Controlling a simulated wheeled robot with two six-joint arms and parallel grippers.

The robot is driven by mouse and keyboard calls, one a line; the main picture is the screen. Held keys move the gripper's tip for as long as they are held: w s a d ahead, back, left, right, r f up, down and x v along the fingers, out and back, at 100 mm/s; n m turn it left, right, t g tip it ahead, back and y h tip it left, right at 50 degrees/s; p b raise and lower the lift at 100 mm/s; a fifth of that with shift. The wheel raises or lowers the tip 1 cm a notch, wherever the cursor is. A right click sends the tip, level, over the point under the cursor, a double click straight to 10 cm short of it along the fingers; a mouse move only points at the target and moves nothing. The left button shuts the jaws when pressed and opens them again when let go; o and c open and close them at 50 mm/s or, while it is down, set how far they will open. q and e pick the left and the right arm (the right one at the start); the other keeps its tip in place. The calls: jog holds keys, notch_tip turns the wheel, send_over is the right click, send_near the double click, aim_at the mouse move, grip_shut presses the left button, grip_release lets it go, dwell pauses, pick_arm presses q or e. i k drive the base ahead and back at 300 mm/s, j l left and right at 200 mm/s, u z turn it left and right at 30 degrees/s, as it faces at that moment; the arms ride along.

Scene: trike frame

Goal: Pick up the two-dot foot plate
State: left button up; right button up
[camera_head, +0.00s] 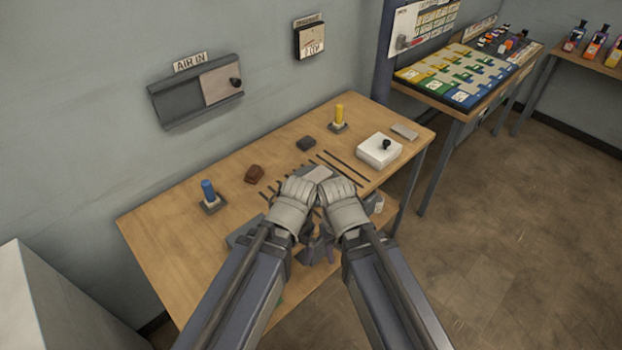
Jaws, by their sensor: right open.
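My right gripper (341,197) is over the middle of the wooden table (168,230), right beside my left gripper (293,203). The right one is open; my wrists hide most of the jaws and what lies under them. I cannot pick out two dots on any plate. A flat grey piece (318,173) shows just beyond both grippers; I cannot tell whether it is the foot plate. Another small flat grey plate (405,131) lies at the table's far right corner, apart from both grippers; no dots can be made out on it.
A blue peg (208,190) and a yellow peg (339,112) stand on small grey bases. A brown lump (254,174), a dark block (306,143) and a white box with a black knob (378,151) are also on the table. Bare wood shows at left.

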aim_at(321, 174)
jog(key=i, duration=0.9)
jog(key=k, duration=0.95)
jog(key=l+u, duration=0.15)
jog(key=l, duration=0.35)
jog(key=k+l+u, duration=0.15)
jog(key=l, duration=0.3)
